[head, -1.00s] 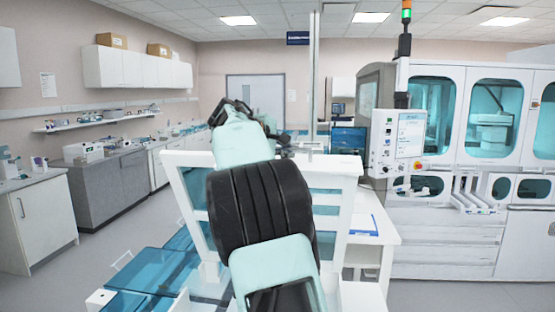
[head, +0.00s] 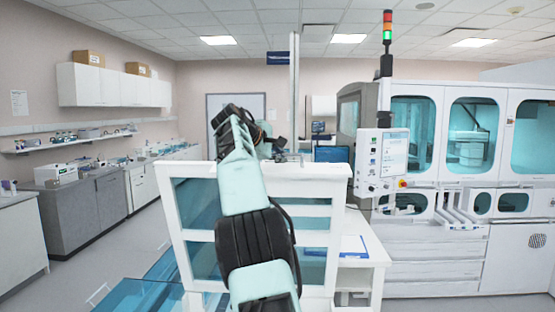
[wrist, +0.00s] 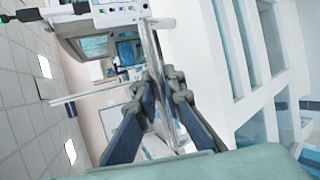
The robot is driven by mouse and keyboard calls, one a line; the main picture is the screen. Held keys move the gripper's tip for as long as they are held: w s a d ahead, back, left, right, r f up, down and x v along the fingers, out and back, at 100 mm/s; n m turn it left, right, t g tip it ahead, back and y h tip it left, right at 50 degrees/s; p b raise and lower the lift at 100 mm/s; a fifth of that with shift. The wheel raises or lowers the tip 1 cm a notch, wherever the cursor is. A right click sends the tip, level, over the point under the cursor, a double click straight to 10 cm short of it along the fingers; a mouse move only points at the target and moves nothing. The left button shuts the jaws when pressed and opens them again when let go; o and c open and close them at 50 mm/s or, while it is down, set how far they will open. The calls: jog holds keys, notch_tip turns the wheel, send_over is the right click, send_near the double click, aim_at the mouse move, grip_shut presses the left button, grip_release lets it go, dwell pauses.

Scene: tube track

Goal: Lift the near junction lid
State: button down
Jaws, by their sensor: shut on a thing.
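A white framed lid with clear blue panels (head: 320,172) stands raised in the middle of the head view, behind my arm. Its white frame also fills the right side of the wrist view (wrist: 208,95). My gripper (head: 277,148) is by the lid's top edge, partly hidden by my arm and small in the head view. In the wrist view the two dark fingers of my gripper (wrist: 165,75) come together on a pale part between them. It looks like part of the lid, but its shape is unclear. Their exact contact is hard to see.
Flat blue panels with a white handle (head: 145,292) lie low at the left. A white machine with a control screen (head: 392,152) stands at the right. A blue clipboard (head: 353,246) lies on a white table. Open floor is left, before grey cabinets (head: 84,210).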

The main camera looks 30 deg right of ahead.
jog(key=shift+w+d+r, duration=0.1)
jog(key=shift+w+r, duration=0.05)
jog(key=shift+w, duration=0.05)
dwell(0.4)
jog(key=c, duration=2)
grip_release()
jog(key=v, duration=1.2)
